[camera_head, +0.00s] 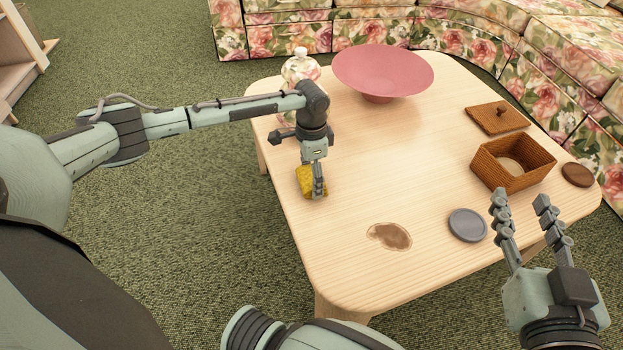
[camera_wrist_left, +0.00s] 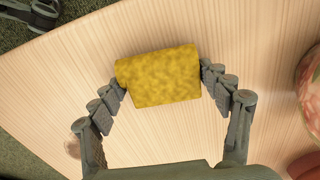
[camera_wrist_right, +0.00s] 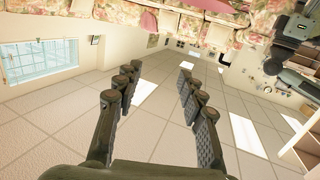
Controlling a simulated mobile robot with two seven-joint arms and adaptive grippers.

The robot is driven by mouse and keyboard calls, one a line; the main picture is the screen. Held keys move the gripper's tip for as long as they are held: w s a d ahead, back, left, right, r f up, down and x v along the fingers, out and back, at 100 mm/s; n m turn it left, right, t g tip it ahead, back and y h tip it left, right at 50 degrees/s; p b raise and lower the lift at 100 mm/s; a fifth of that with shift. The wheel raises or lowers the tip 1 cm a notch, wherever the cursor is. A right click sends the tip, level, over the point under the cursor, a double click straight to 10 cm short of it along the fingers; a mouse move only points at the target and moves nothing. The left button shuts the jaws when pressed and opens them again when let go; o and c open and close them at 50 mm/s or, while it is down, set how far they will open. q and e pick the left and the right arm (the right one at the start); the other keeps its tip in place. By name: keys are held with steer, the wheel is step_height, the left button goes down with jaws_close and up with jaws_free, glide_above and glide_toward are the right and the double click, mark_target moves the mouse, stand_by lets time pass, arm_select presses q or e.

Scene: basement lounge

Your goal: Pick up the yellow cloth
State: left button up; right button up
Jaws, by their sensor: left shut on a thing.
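The yellow cloth (camera_head: 306,181) is a small block-like piece near the left edge of the wooden table. My left gripper (camera_head: 318,190) comes down on it from above. In the left wrist view the cloth (camera_wrist_left: 158,76) sits between the two fingertips (camera_wrist_left: 163,78), which touch its two ends. My left gripper is shut on it. I cannot tell whether the cloth is clear of the table. My right gripper (camera_head: 522,205) is open and empty near the table's front right edge; it also shows open in the right wrist view (camera_wrist_right: 158,75).
The table (camera_head: 350,240) holds a brown spill (camera_head: 390,236), a grey disc (camera_head: 467,225), a wicker basket (camera_head: 513,165), its lid (camera_head: 497,117), a brown coaster (camera_head: 577,174), a pink bowl (camera_head: 382,70) and a glass jar (camera_head: 300,68). A floral sofa (camera_head: 480,45) stands behind. The table's middle is clear.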

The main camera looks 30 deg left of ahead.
arm_select(q)
steer(key=shift+r, duration=0.1)
steer(key=shift+r, duration=0.25)
step_height(320, 180, up, 4)
steer(key=shift+f+p, duration=0.25)
steer(key=shift+p, duration=0.35)
steer(key=s+a+r+p, duration=0.2)
steer(key=s+r, duration=0.4)
steer(key=s, duration=0.5)
steer(key=shift+s+a+r, duration=0.15)
steer(key=shift+a+r, duration=0.25)
steer(key=shift+a, duration=0.1)
arm_select(e)
steer(key=s+d+f+g+h, duration=0.2)
steer(key=s+d+f+g, duration=0.2)
steer(key=d+f, duration=0.2)
steer(key=s+d+f+m+g+h, duration=0.1)
steer(key=s+d+f+g+h, duration=0.2)
steer(key=f, duration=0.5)
steer(key=shift+s+d+g, duration=0.35)
steer(key=shift+d+g, duration=0.55)
steer(key=shift+d, duration=0.45)
